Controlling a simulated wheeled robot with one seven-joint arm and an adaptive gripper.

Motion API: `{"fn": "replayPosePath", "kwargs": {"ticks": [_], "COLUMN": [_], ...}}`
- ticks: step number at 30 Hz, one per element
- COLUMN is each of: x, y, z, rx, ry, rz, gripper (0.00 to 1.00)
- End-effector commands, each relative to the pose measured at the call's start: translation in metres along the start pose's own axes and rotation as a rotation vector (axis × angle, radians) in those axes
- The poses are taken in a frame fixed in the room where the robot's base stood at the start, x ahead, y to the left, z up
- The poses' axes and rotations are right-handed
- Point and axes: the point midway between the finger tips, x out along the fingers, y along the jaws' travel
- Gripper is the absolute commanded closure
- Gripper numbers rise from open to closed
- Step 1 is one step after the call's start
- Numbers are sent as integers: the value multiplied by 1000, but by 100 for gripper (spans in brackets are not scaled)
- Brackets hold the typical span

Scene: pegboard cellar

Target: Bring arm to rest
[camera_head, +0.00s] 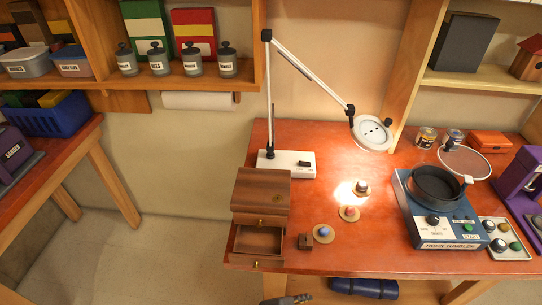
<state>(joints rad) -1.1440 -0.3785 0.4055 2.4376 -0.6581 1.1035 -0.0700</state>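The top of a dark gripper-like part, which I take for my gripper (288,299), just shows at the bottom edge, in front of the table's front edge. Most of it is cut off by the frame, so I cannot see whether it is open or shut. Nothing held by it is visible. The rest of my arm is not in view.
The red-brown table (380,262) holds a small wooden drawer box (262,187) with its lower drawer (258,241) open, a desk lamp (372,132), small round pieces on discs and a rock tumbler (436,215). Open floor (150,265) lies to the left.

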Motion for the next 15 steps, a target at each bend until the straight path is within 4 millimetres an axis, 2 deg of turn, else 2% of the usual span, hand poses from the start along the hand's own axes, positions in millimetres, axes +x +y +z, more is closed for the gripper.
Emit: {"fn": "replayPosePath", "kwargs": {"ticks": [4,7,11,15], "x": [-13,-25,-40,-56], "y": [-3,3,19,44], "z": [2,3,10,27], "rx": [329,533,782,1031], "ry": [134,216,313,406], "rz": [-184,-277,-366,-422], "gripper": [71,71,71,71]}}
